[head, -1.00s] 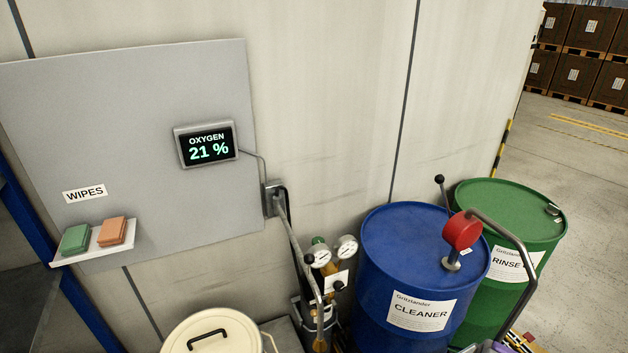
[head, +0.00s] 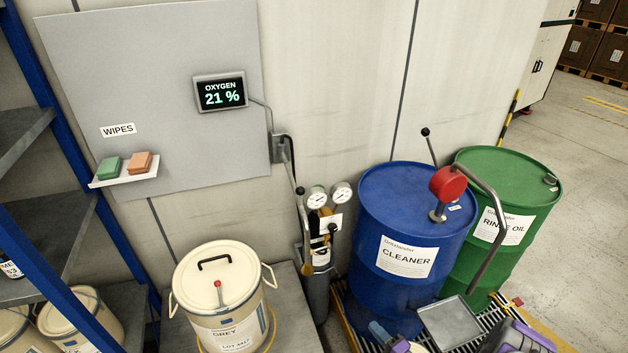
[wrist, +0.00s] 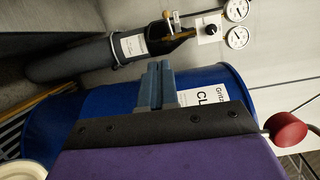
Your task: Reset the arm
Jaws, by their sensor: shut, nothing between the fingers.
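My gripper (wrist: 157,84) shows in the wrist view with its blue-grey fingers together and empty, in front of the blue drum (wrist: 110,97). In the head view my gripper (head: 379,331) is small at the bottom edge, in front of the blue drum labelled CLEANER (head: 415,215). Purple parts of my arm show at the bottom right. A pump with a red head (head: 447,184) and a bent grey pipe stands on the blue drum. The red part (wrist: 286,131) also shows at the right of the wrist view.
A green RINSE OIL drum (head: 520,165) stands at the right. A grey tray (head: 450,322) lies on the grating near my arm. A gas cylinder with gauges (head: 317,285) and a lidded cream pail (head: 220,290) stand left. Blue-framed shelving (head: 75,230) is far left.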

